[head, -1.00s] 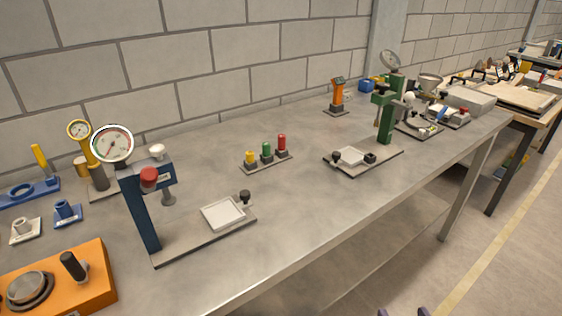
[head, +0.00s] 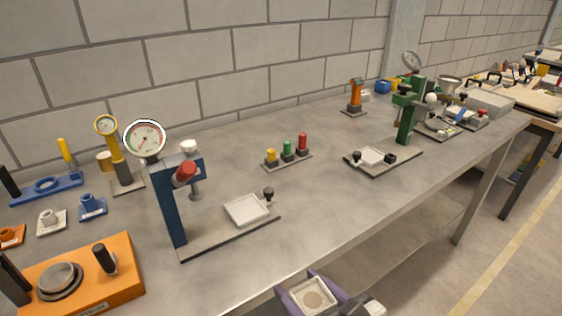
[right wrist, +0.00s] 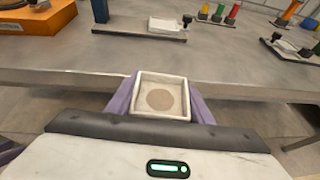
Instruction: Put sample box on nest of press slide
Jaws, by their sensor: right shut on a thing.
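The sample box (head: 305,308) is a small, open white square box with a round beige patch on its floor. It is in my right gripper (head: 313,292), whose purple fingers are shut on two sides of it, in front of and below the table's front edge. The right wrist view shows the box (right wrist: 148,110) level between the fingers. A blue press (head: 172,208) with a dial gauge and red knob stands at left. Its grey slide plate (head: 215,240) carries an empty-looking white square nest (head: 247,210) with a black knob behind. My left gripper is out of view.
A green press (head: 404,122) with a similar white square piece (head: 372,157) stands farther right. Between them is a stand of yellow, green and red buttons (head: 287,157). An orange block (head: 125,285) is at front left. The table front (head: 340,235) is clear.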

